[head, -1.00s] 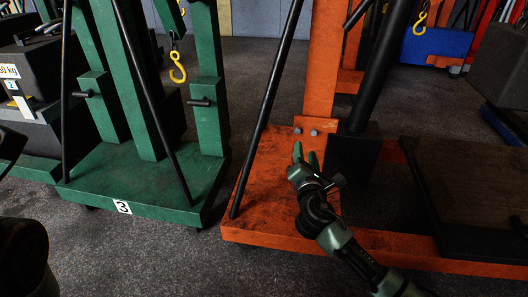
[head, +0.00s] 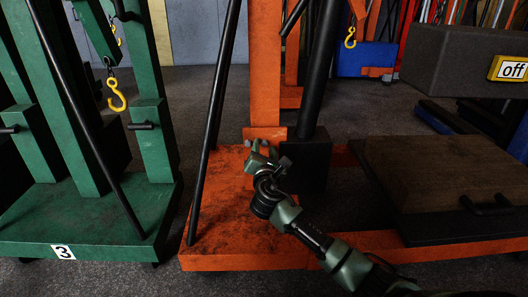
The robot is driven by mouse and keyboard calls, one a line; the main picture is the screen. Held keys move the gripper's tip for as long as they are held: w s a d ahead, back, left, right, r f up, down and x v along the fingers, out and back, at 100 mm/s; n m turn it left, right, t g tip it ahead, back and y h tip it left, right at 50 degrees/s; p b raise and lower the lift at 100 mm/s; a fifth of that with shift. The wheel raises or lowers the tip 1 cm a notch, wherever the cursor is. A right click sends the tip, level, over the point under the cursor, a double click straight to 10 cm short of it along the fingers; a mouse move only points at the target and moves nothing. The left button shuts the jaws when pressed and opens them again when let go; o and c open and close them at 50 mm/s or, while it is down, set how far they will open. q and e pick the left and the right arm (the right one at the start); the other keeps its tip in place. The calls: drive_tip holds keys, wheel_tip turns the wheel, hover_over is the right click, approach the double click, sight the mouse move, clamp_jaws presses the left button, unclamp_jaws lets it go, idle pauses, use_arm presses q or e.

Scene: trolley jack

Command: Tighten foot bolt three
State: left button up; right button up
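An orange jack with an upright post stands on an orange base (head: 225,200). A plate (head: 265,133) sits at the foot of the post. A small grey foot bolt (head: 247,143) shows at the plate's left side; my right gripper partly hides the plate, and no number can be read on the bolts. My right gripper (head: 262,148) is just in front of the plate, its fingers apart and pointing toward it. Whether it touches a bolt cannot be told. My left gripper is not in view.
A green jack (head: 90,222) with label 3 stands at the left, with a yellow hook (head: 117,97). A black strut (head: 213,130) slants up left of my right gripper. A black block (head: 308,165) is to its right. A wooden-topped platform (head: 425,175) lies further right.

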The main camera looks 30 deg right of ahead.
clamp_jaws()
drive_tip(key=m+p, duration=0.2)
drive_tip(key=shift+a+r+m, duration=0.1)
drive_tip(key=shift+m, duration=0.3)
drive_tip(key=m+p, duration=0.1)
drive_tip(key=m, duration=0.2)
drive_tip(key=shift+m, duration=0.3)
drive_tip(key=m, duration=0.5)
drive_tip(key=shift+m, duration=0.3)
drive_tip(key=m, duration=0.6)
drive_tip(key=shift+r, duration=0.1)
drive_tip(key=shift+m, duration=0.4)
